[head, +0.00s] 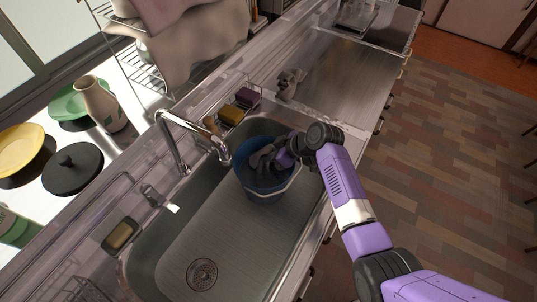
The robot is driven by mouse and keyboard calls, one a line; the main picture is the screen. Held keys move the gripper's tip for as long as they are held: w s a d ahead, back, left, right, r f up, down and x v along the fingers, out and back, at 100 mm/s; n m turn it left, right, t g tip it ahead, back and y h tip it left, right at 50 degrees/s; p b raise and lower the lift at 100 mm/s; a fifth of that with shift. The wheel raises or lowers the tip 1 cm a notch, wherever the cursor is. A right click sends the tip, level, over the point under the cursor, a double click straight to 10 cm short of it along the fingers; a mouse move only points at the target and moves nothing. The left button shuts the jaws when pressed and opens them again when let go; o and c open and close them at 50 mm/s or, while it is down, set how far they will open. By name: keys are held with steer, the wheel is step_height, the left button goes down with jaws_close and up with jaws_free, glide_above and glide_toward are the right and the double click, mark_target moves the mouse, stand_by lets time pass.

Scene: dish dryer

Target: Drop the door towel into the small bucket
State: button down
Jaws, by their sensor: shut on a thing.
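The small bucket (264,195) is blue with a pale handle and stands in the sink below the tap. My gripper (276,158) reaches in from the right and is at the bucket's mouth, over its right rim. It is shut on a dark grey bundle that looks like the door towel (262,157). The bundle is at or just inside the bucket's opening. My wrist and the steep view partly hide the fingers, and I cannot tell whether the towel touches the bucket's inside.
The tap (190,128) arches close to the bucket's left side. A sponge caddy (240,104) and a grey crumpled item (290,85) lie beyond it. The sink floor (235,240) in front is bare. Plates and a vase (100,105) stand on the left.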

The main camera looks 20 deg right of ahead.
steer(key=c, duration=1.5)
jaws_free()
steer(key=o, duration=1.2)
steer(key=shift+r, duration=0.1)
steer(key=shift+s+d+r+g+h+p, duration=0.3)
steer(key=shift+r+g+h+p, duration=0.25)
steer(key=shift+r+p, duration=0.45)
steer(key=shift+s+d+r+g+h+p, duration=0.25)
steer(key=shift+r+g+h+p, duration=0.3)
steer(key=shift+r+p, duration=0.4)
steer(key=shift+s+d+r+g+h+p, duration=0.2)
steer(key=shift+s+r+g+h+p, duration=0.15)
steer(key=shift+r+g+p, duration=0.45)
steer(key=shift+r, duration=0.25)
